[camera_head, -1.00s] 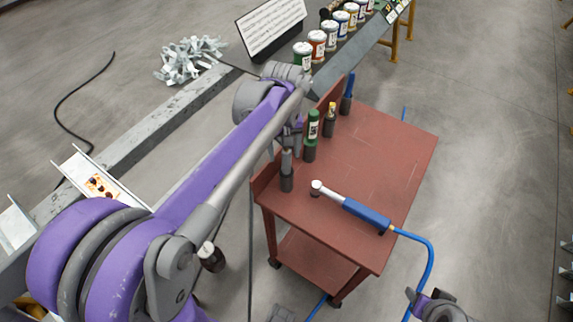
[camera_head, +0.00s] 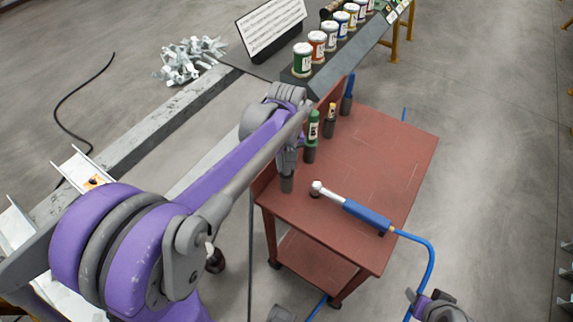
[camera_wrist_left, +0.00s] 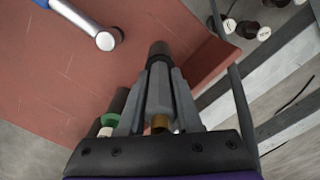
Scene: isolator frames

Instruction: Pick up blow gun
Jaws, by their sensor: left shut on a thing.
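A slim grey tool with a brass-coloured end (camera_wrist_left: 159,122), which I take to be the blow gun, stands in a dark cup holder (camera_head: 287,183) at the red cart's front left edge. My left gripper (camera_head: 289,158) is down over it. In the left wrist view the gripper (camera_wrist_left: 158,75) has its fingers on both sides of the grey body, shut on it. The dark holder also shows just beyond the fingertips (camera_wrist_left: 160,48). In the head view the gripper hides most of the tool. Part of my right arm's end (camera_head: 438,306) shows at the lower right; its jaws are unclear.
A blue-handled tool (camera_head: 360,212) with a blue hose (camera_head: 430,258) lies on the red cart (camera_head: 385,150). A green bottle (camera_head: 313,127), a dark bottle (camera_head: 330,122) and a blue-handled item (camera_head: 349,88) stand along its left edge. The cart's right side is clear.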

